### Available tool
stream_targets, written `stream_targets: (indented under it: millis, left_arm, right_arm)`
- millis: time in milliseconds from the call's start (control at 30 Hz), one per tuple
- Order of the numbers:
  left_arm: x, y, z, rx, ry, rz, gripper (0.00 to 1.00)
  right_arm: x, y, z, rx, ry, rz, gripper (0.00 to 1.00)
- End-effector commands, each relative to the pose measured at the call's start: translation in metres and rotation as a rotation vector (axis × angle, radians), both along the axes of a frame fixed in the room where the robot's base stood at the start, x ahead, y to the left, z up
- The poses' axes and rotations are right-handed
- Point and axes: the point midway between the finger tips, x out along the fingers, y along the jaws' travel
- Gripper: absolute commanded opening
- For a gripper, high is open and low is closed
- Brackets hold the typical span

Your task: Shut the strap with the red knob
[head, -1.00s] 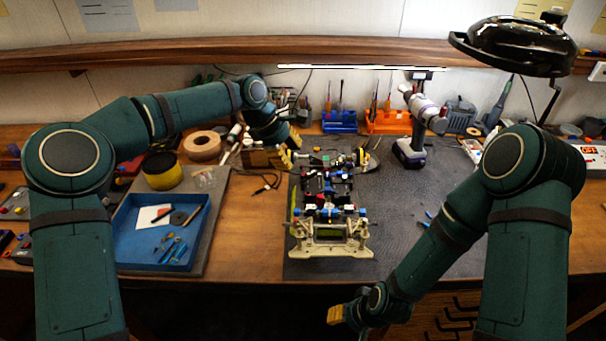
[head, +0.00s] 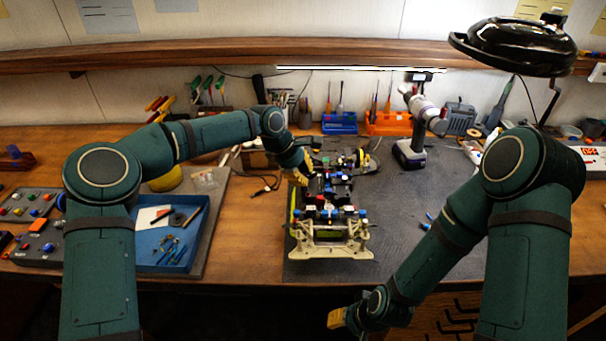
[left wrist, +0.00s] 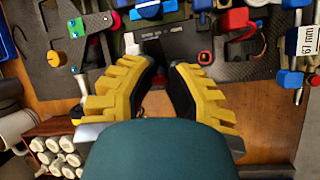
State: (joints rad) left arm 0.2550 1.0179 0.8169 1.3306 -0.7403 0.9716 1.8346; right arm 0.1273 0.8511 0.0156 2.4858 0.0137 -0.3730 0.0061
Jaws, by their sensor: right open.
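The RC car (head: 330,232) stands on the dark mat, its cream end towards me. My left gripper (head: 303,170) is over the left side of the car's far half. In the left wrist view its yellow-padded fingers (left wrist: 164,68) are apart with a narrow gap, and I see nothing held. Beyond the tips lies a dark plate (left wrist: 165,42) with small lettering. A small red knob (left wrist: 205,57) is just right of the tips, and a larger red part (left wrist: 237,18) is further right. I cannot tell which belongs to the strap. My right gripper (head: 337,317) is open, low before the table edge.
A blue tray (head: 150,246) with small tools is at the left. A cordless drill (head: 410,152) stands behind the car at the right. Tool holders, one blue (head: 340,124) and one orange (head: 388,122), line the back. The mat (head: 410,235) right of the car is mostly clear.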

Motion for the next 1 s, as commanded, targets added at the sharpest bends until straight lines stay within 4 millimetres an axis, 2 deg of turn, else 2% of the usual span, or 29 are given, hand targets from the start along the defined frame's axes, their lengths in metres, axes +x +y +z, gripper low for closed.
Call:
stream_targets:
  millis: [367, 1000]
  left_arm:
    - [-0.001, -0.003, -0.001, 0.029, 0.002, -0.006, 0.0]
    - [-0.001, -0.012, -0.004, 0.338, 0.003, -0.004, 0.0]
  right_arm:
    - [0.0, 0.0, 0.002, 0.0, -0.001, 0.0, 0.46]
    - [0.004, -0.001, 0.017, -0.001, -0.009, -0.007, 0.46]
